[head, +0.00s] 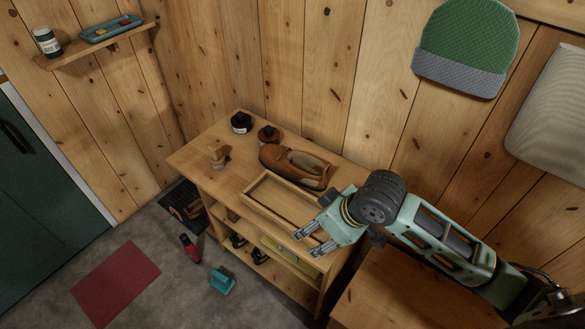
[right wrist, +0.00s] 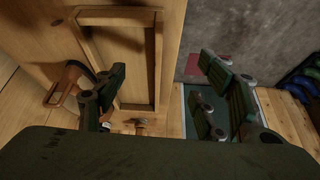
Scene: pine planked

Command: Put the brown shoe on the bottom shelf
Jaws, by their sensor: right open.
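A brown shoe (head: 190,209) appears to lie on a dark mat on the floor, left of the wooden shelf unit; it is small and dim here. The unit's bottom shelf (head: 270,281) shows low at its front, partly shadowed. My right gripper (head: 312,238) is open and empty, over the front right of the unit's top, far from the shoe. My left gripper is out of view.
Black shoes (head: 260,257) and a yellow box (head: 290,259) sit inside. A teal item (head: 222,282) and red bottle-like item (head: 190,248) lie on the floor.

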